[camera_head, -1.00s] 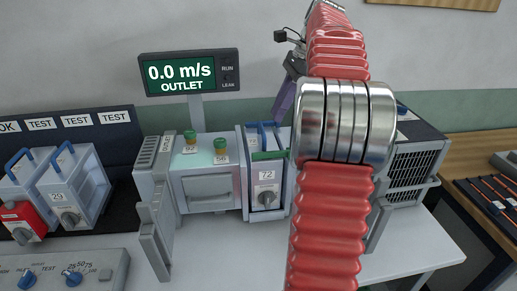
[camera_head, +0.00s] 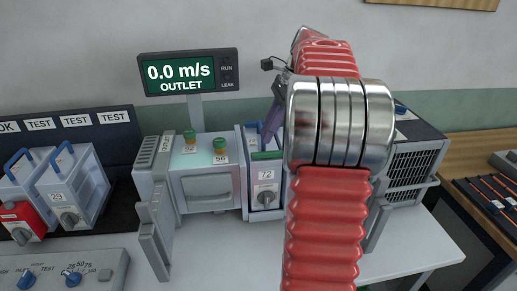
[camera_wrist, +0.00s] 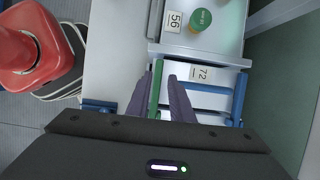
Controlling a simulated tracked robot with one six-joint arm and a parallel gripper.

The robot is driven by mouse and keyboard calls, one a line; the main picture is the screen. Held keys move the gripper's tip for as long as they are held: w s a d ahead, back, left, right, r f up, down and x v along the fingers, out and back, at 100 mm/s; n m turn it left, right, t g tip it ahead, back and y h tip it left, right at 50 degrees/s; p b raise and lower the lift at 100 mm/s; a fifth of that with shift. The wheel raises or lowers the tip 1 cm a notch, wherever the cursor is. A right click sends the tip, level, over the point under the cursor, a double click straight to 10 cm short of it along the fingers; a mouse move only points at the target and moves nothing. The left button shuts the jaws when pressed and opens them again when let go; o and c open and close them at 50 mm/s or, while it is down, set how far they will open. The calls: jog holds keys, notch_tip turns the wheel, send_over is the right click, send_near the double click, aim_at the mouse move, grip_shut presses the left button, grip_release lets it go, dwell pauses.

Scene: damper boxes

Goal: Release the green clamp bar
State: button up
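The green clamp bar (camera_head: 267,155) lies across the front top of the blue-handled damper box labelled 72 (camera_head: 265,188). In the wrist view the green clamp bar (camera_wrist: 155,88) shows between my two purple fingers, close beside the left one. My gripper (camera_wrist: 160,76) is open, with a gap between the bar and the right finger. I cannot tell whether the left finger touches the bar. In the head view one purple finger of my gripper (camera_head: 272,122) shows above the box; my red arm hides the rest.
A housing (camera_head: 205,185) with green-capped knobs stands left of box 72. A display (camera_head: 188,72) above reads 0.0 m/s OUTLET. Blue-handled boxes (camera_head: 75,185) stand at the left. A grilled unit (camera_head: 412,165) stands right of my arm.

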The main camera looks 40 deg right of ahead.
aim_at(257, 153)
jog(key=x, duration=0.6)
jog(key=shift+w+a+f, duration=0.1)
jog(key=shift+a+f, duration=0.05)
jog(key=shift+f, duration=0.1)
grip_shut()
dwell(0.3)
